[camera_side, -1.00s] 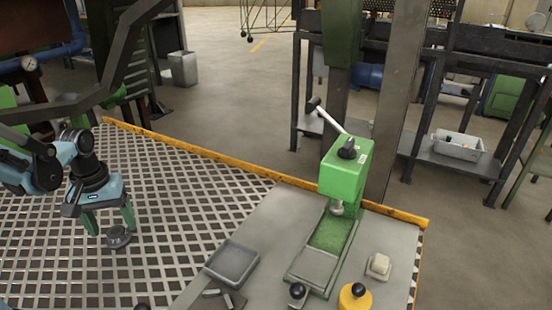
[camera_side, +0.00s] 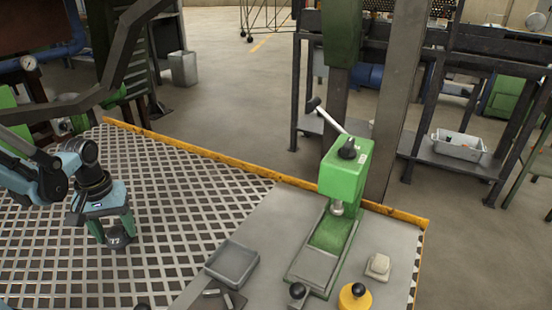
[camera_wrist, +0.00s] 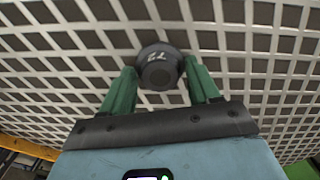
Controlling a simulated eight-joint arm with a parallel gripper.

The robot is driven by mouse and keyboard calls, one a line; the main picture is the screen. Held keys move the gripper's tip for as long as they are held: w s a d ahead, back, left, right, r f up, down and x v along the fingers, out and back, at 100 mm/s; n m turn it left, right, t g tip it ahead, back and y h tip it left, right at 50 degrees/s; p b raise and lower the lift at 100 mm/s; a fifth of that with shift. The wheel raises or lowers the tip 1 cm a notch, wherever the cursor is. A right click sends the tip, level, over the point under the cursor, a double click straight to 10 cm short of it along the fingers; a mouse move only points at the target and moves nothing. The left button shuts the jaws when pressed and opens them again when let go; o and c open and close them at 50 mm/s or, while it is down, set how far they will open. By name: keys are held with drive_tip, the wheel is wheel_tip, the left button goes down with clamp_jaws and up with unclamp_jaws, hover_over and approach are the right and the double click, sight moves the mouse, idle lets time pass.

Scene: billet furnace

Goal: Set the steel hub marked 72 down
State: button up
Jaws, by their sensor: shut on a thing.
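The steel hub (camera_wrist: 160,66) is a dark, round, flanged piece with a white 72 on its rim. In the wrist view it sits between the two green fingers of my gripper (camera_wrist: 161,80), which are shut on it. In the side view my gripper (camera_side: 114,232) points down over the metal grating at the left, with the hub (camera_side: 117,239) low between the fingertips. The fingers partly hide the hub there. I cannot tell whether its underside touches the grating.
The open grating (camera_side: 165,220) has bare room around the gripper. To the right is a grey bench with a shallow dark tray (camera_side: 232,264), a green lever press (camera_side: 343,175), a yellow weight (camera_side: 354,297) and a pale block (camera_side: 378,265). A yellow edge (camera_side: 230,161) bounds the grating.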

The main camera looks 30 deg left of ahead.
sight(117, 233)
drive_tip(key=shift+r, duration=0.15)
drive_tip(key=shift+r, duration=0.5)
drive_tip(key=r, duration=0.1)
drive_tip(key=d+r, duration=0.1)
drive_tip(key=r, duration=0.1)
drive_tip(key=shift+s+r, duration=0.1)
drive_tip(key=shift+r, duration=0.05)
drive_tip(key=s+d+r, duration=0.2)
drive_tip(key=d+r, duration=0.4)
drive_tip(key=d, duration=0.4)
drive_tip(key=w+a+r+m, duration=0.1)
drive_tip(key=w+r+m, duration=0.5)
drive_tip(key=w+m, duration=0.3)
drive_tip(key=shift+r, duration=0.4)
